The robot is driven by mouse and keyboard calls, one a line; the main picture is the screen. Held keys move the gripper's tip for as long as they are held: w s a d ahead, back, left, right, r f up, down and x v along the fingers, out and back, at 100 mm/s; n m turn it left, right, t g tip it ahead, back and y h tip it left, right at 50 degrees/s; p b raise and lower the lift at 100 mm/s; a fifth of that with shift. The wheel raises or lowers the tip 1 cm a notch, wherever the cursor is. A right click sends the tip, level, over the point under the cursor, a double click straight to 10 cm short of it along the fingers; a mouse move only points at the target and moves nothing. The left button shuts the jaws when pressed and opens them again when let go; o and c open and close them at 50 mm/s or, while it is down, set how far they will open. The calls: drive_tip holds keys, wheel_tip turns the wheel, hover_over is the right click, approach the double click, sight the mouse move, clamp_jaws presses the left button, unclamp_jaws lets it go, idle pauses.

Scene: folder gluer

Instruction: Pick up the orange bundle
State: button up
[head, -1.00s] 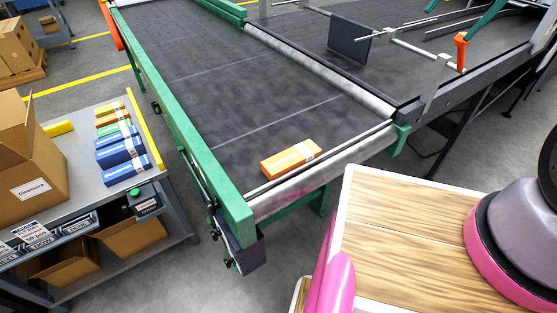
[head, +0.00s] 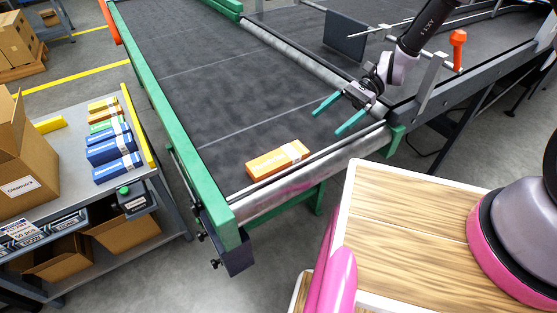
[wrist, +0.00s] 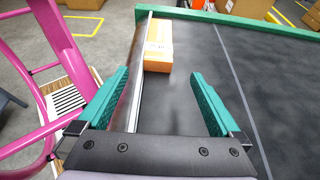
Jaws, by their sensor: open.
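Green side rails (head: 178,130) and the end roller (head: 290,183) border the belt (head: 220,95). A grey plate (head: 345,37) and rods stand behind my gripper. A side table at left holds a carton (head: 25,160) and several colored bundles (head: 112,150). The belt around the bundle is clear.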

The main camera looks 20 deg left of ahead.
sight(295, 149)
drive_tip(key=x, duration=1.1)
drive_tip(key=shift+s+d+f, duration=0.1)
drive_tip(key=c, duration=1.5)
